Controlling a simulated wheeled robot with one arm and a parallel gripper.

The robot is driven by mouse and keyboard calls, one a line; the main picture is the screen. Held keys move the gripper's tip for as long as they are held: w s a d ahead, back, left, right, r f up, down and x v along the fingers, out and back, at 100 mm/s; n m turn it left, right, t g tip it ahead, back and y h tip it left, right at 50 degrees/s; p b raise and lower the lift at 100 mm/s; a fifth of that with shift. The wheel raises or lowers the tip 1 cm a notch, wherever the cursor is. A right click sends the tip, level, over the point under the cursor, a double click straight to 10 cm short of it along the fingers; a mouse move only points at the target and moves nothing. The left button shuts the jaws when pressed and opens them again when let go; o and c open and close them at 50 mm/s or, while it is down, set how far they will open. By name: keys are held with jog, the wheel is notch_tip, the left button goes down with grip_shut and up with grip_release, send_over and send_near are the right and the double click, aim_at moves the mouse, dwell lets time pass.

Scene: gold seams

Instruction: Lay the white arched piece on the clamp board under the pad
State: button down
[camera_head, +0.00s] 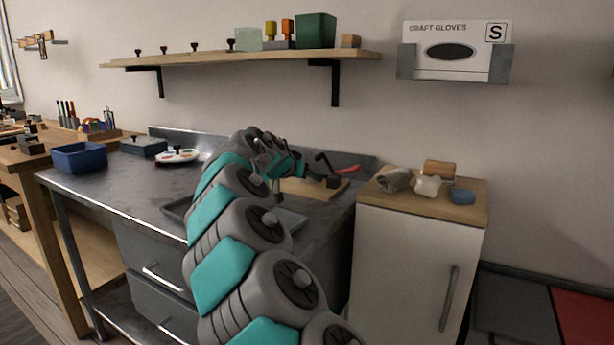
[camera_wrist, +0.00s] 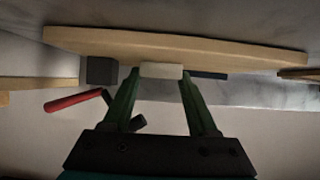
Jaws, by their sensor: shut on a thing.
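The white arched piece (camera_wrist: 162,70) is between the green fingers of my gripper (camera_wrist: 158,78) in the wrist view, seen as a short pale block at the wooden clamp board (camera_wrist: 220,52). I cannot tell whether it touches the board. A dark block (camera_wrist: 102,70) and a red clamp handle (camera_wrist: 74,102) are to its left, and a dark bar (camera_wrist: 210,75) is to its right. The pad is not clearly made out. In the head view the clamp board (camera_head: 325,190) lies at the bench's right end, with the red handle (camera_head: 346,169) above it. My arm hides the piece there.
A grey tray (camera_head: 290,219) lies on the metal bench under my arm. A blue bin (camera_head: 79,157), a lidded box (camera_head: 143,146) and a white-and-red item (camera_head: 178,156) are to the left. A cabinet (camera_head: 420,255) with cloth and blocks on top stands right.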

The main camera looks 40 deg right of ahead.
jog(key=shift+s+f+b, duration=0.15)
jog(key=shift+f+b, duration=0.35)
jog(key=shift+f, duration=0.35)
jog(key=c, duration=0.5)
grip_release()
jog(key=shift+f, duration=0.1)
jog(key=shift+o, duration=1.4)
jog(key=shift+f, duration=0.15)
jog(key=shift+o, duration=0.2)
jog(key=shift+f, duration=0.15)
jog(key=shift+s, duration=0.1)
jog(key=shift+r+p, duration=0.35)
jog(key=shift+r, duration=0.1)
jog(key=shift+a+r, duration=0.15)
jog(key=shift+a, duration=0.15)
jog(key=v, duration=0.4)
jog(key=r+v, duration=0.1)
jog(key=v, duration=0.3)
jog(key=b+v, duration=0.1)
jog(key=v, duration=0.3)
jog(key=shift+d+r, duration=0.2)
jog(key=shift+d, duration=0.1)
